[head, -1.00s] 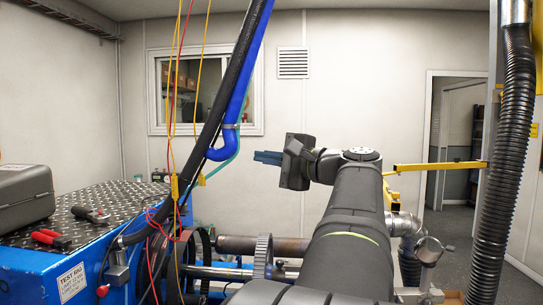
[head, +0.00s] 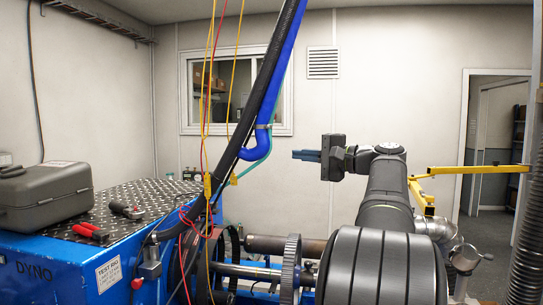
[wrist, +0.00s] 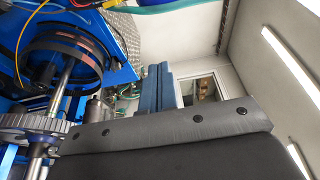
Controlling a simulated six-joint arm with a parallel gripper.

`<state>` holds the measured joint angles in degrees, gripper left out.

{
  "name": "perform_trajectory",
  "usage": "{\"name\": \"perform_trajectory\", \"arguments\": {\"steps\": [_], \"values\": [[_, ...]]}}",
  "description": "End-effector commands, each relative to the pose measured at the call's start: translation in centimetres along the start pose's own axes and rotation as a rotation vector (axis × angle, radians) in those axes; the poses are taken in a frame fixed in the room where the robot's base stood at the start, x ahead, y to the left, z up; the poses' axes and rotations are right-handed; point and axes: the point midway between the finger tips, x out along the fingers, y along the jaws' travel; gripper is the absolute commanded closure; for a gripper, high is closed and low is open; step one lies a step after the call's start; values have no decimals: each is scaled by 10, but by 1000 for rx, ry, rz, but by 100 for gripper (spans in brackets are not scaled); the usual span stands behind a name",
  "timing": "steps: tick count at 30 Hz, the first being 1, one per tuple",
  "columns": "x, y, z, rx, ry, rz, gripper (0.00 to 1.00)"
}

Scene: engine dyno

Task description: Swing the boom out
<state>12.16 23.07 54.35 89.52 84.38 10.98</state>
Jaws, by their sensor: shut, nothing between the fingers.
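A yellow boom-like bar (head: 480,169) runs level across the right of the head view, in front of the doorway. It has a jointed yellow piece (head: 422,190) at its left end, partly hidden by my arm. My gripper (head: 298,155) is to the left of the bar, well apart from it, with its blue fingers pointing left. The fingers are closed together and empty. They also show closed in the wrist view (wrist: 158,86). The bar cannot be made out in the wrist view.
A black hose (head: 262,95) and a blue pipe (head: 285,60) hang left of my gripper, with thin cables beside them. A blue dyno bench (head: 60,275) carries a grey case (head: 45,195) and tools. A ribbed hose (head: 527,250) hangs at the right edge.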

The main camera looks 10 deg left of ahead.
Motion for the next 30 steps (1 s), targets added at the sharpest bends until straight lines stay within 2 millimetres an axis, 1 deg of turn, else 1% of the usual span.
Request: {"name": "perform_trajectory", "arguments": {"steps": [5, 8, 18, 24, 30], "values": [[15, 1, -2, -8, -9, 1, 100], [31, 1, -1, -8, -10, 1, 100], [105, 1, -1, -7, -10, 1, 100], [94, 0, 23, -7, -5, 0, 100], [90, 1, 34, -7, -5, 1, 100]]}}
